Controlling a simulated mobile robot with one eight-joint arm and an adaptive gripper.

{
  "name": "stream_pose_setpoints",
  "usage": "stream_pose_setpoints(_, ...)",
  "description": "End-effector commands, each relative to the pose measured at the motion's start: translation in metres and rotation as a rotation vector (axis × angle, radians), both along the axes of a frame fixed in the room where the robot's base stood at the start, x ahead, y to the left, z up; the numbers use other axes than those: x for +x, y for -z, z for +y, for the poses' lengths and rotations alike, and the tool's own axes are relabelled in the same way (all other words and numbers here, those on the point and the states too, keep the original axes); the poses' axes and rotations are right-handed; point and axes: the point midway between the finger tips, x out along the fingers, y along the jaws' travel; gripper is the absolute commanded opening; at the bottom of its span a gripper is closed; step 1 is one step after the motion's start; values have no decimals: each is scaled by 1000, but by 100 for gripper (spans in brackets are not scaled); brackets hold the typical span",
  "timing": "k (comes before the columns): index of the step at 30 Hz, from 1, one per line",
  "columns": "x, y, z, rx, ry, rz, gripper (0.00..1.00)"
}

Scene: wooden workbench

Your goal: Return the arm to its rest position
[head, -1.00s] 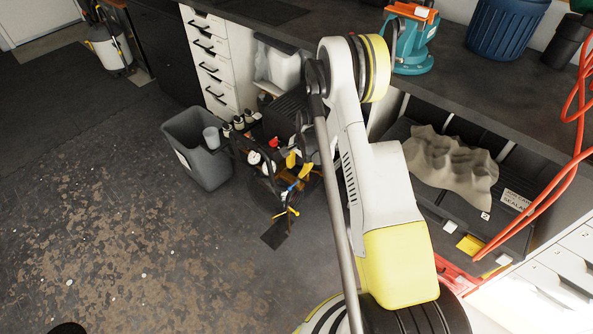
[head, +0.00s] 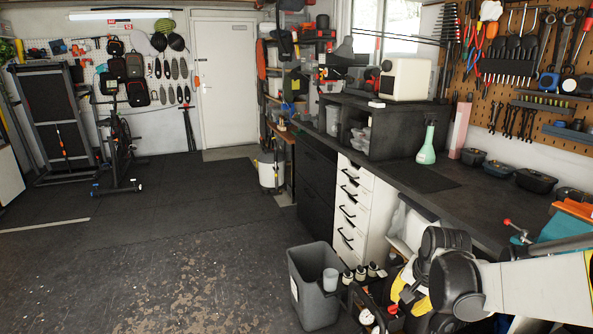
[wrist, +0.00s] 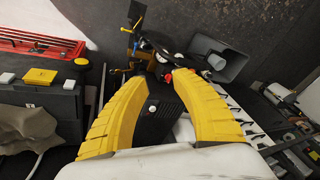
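In the wrist view, my gripper (wrist: 158,82) shows two thick yellow fingers, spread apart with a clear gap between them. Nothing is held between the fingers. The gripper points down toward the floor beside the bench, over a dark tool carrier (wrist: 143,52). In the head view, my arm's white link and dark joints reach in from the lower right, in front of the bench. The gripper's fingertips cannot be made out there.
A grey bin (head: 310,295) stands on the floor left of my arm; it also shows in the wrist view (wrist: 230,58). The workbench (head: 440,195) with white drawers (head: 352,205) runs along the right. The floor at left (head: 150,240) is clear.

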Motion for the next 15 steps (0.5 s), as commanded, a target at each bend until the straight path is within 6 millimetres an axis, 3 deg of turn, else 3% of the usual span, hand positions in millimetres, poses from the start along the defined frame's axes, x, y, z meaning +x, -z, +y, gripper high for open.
stream_pose_setpoints(3, -36, -40, 22, -51, -109, -40, 31)
stream_pose_setpoints(6, -68, -66, 37, -95, -200, -77, 31)
stream_pose_setpoints(10, -111, -88, 55, -159, -319, -124, 31)
stream_pose_setpoints(15, -164, -100, 74, -239, -466, -184, 31)
